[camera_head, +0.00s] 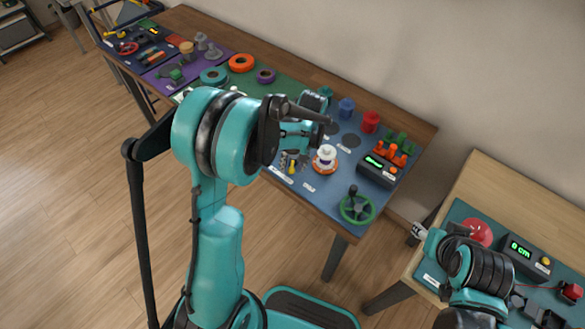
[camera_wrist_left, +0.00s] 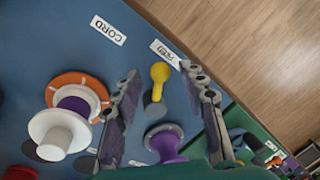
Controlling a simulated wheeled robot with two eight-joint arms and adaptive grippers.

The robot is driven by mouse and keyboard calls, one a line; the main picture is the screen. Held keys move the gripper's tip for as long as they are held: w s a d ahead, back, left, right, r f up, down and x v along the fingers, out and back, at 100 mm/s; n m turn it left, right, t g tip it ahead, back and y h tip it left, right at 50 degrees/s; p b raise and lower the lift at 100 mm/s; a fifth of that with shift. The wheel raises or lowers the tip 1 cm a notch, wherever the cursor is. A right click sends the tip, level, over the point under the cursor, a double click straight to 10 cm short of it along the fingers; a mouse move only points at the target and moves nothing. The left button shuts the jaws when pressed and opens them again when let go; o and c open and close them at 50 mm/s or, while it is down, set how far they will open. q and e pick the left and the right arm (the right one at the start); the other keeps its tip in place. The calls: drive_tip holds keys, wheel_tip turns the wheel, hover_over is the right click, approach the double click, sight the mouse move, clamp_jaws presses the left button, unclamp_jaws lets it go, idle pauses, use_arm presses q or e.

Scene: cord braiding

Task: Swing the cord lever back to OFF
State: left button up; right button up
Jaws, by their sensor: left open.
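The cord lever has a yellow knob and stem and stands on the blue mat near the table's front edge, in the head view (camera_head: 291,168) and in the left wrist view (camera_wrist_left: 159,75). My left gripper (camera_wrist_left: 160,82) is open, with the yellow lever showing between its two fingers; whether either finger touches it I cannot tell. In the head view its fingers are largely hidden by my arm. A CORD label (camera_wrist_left: 108,30) lies beside the lever. My right arm shows at the lower right of the head view, its gripper not clear.
A white and orange spool with a purple core (camera_wrist_left: 72,110) stands left of my fingers in the wrist view. A purple flanged piece (camera_wrist_left: 166,145) is below the lever. A green handwheel (camera_head: 357,208) and a display box (camera_head: 378,168) stand to the right.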

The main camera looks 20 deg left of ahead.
use_arm(q)
drive_tip(key=shift+f, duration=0.35)
clamp_jaws()
